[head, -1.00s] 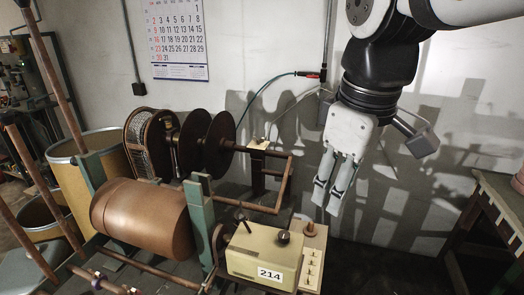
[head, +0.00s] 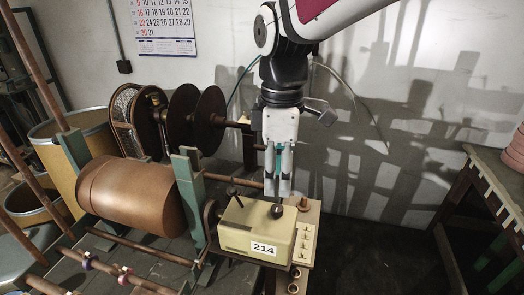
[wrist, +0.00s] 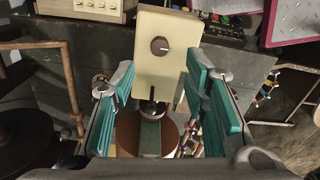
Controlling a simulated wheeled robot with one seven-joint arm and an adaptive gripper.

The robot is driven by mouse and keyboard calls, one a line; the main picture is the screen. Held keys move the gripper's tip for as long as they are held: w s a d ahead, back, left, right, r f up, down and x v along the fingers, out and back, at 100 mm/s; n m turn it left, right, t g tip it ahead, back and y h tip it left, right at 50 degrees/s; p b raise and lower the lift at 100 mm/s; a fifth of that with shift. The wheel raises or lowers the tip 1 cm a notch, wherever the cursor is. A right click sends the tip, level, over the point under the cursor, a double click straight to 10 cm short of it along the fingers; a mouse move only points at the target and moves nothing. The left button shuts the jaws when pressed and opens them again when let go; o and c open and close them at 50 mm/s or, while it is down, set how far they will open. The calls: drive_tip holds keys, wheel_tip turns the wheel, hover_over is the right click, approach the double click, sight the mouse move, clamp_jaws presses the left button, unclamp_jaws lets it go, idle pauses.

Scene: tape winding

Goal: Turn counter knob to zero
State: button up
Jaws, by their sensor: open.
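The counter is a cream box (head: 258,230) with a "214" label on its front, at the lower middle of the head view. Its dark round knob (head: 277,211) stands on the top face. In the wrist view the knob (wrist: 159,45) is seen from above, with a pale mark on it, on the box's cream top (wrist: 165,70). My gripper (head: 278,192) points down just above the knob, open and empty. I cannot tell the exact height gap.
A copper-coloured drum (head: 132,195) and a green post (head: 190,195) stand left of the box. A short brown peg (head: 304,204) stands right of the knob on a pale panel (head: 304,238). Dark reels (head: 208,118) are behind. A table (head: 490,180) stands at the right.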

sight(277, 207)
wheel_tip(277, 207, down, 8)
drive_tip(key=shift+s+r, duration=0.1)
drive_tip(key=shift+r, duration=0.1)
clamp_jaws()
